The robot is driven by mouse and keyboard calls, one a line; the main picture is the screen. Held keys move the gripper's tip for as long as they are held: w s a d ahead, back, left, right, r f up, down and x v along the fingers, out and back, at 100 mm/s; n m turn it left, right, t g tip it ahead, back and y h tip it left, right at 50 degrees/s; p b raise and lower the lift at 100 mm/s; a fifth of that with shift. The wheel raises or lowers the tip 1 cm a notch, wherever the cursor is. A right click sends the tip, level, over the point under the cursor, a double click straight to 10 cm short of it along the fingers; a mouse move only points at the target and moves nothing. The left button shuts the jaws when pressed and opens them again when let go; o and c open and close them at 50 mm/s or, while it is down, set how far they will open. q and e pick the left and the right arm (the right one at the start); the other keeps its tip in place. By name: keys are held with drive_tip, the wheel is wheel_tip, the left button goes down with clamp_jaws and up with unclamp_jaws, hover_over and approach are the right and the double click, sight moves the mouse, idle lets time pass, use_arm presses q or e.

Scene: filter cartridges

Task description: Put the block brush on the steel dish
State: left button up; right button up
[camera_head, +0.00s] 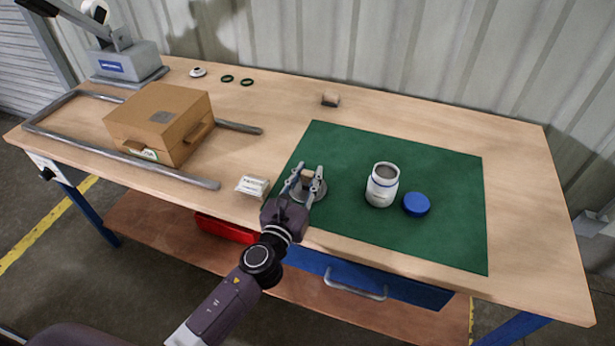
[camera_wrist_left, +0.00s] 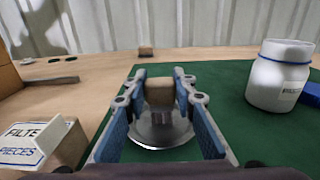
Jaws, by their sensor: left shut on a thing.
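My left gripper (camera_head: 305,183) is shut on the block brush (camera_head: 307,175), a small brown wooden block between the two fingers. In the left wrist view the block brush (camera_wrist_left: 160,92) sits upright between the blue-padded fingers (camera_wrist_left: 160,115). The steel dish (camera_wrist_left: 155,143) is a round shiny dish directly below it on the green mat. In the head view the dish (camera_head: 318,194) is partly hidden by the gripper. I cannot tell whether the brush touches the dish. My right gripper is not in view.
A white jar (camera_head: 382,188) and blue lid (camera_head: 416,204) are right on the green mat (camera_head: 455,235). A small labelled box (camera_head: 253,186) is close left of the gripper. A small brown block (camera_head: 330,100) lies behind the mat.

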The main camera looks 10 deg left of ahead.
use_arm(q)
drive_tip(key=o, duration=0.6)
drive_tip(key=shift+f, duration=0.15)
drive_tip(key=o, duration=0.4)
drive_tip(key=shift+o, duration=0.2)
drive_tip(key=shift+r, duration=0.25)
drive_tip(key=shift+s+f, duration=0.15)
drive_tip(key=shift+s, duration=0.15)
drive_tip(key=s, duration=0.3)
drive_tip(key=s+b, duration=0.1)
drive_tip(key=s, duration=0.2)
drive_tip(key=s+a, duration=0.1)
drive_tip(key=s, duration=0.3)
drive_tip(key=shift+s+b, duration=0.1)
drive_tip(key=shift+b, duration=0.25)
drive_tip(key=shift+s+a, duration=0.15)
drive_tip(key=shift+s, duration=0.45)
